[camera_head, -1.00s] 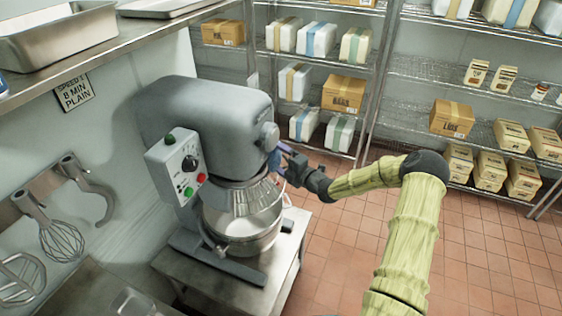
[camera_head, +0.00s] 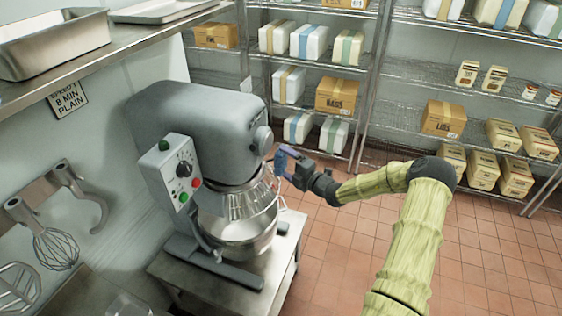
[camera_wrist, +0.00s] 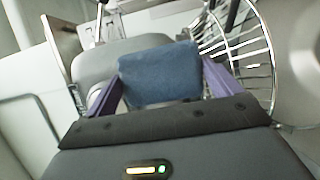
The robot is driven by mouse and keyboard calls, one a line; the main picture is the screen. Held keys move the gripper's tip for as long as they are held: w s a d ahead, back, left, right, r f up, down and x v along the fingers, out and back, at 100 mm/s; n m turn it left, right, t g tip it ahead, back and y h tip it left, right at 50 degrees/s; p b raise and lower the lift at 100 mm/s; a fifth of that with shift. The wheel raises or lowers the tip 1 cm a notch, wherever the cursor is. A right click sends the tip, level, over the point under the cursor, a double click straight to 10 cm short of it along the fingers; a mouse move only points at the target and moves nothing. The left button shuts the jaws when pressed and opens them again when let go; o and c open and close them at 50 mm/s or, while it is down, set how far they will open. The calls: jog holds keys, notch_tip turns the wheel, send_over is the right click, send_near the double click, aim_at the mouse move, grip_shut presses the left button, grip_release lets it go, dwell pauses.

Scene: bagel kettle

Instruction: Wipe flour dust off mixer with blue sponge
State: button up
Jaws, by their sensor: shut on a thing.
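The grey stand mixer (camera_head: 195,130) stands on a steel table, with a control panel on its side, a wire bowl guard (camera_head: 250,198) and a steel bowl (camera_head: 240,235). No flour dust can be made out clearly on its housing. My gripper (camera_head: 284,162) is just right of the mixer head, near the guard. In the wrist view my gripper (camera_wrist: 160,85) is shut on the blue sponge (camera_wrist: 160,72), held between two purple fingers. The mixer's grey body (camera_wrist: 95,65) shows behind the sponge, and the guard's wires are at its right. Whether the sponge touches the mixer cannot be told.
A steel shelf (camera_head: 90,60) with trays runs above the mixer at the left. A whisk (camera_head: 55,248) and other tools hang on the wall. Wire racks (camera_head: 400,75) with boxes and bags stand behind. The tiled floor (camera_head: 350,255) at right is clear.

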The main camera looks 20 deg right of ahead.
jog(key=s+d, duration=0.1)
jog(key=d, duration=0.1)
jog(key=s+d+p, duration=0.1)
jog(key=shift+s+d, duration=0.35)
dwell(0.3)
jog(key=o, duration=0.6)
jog(key=c, duration=0.6)
jog(key=s+a+p, duration=0.3)
jog(key=s+a, duration=0.2)
jog(key=s, duration=0.1)
jog(key=shift+s+r+p, duration=0.15)
jog(key=shift+s+p, duration=0.05)
jog(key=shift+p, duration=0.15)
jog(key=shift+s, duration=0.3)
jog(key=shift+f, duration=0.2)
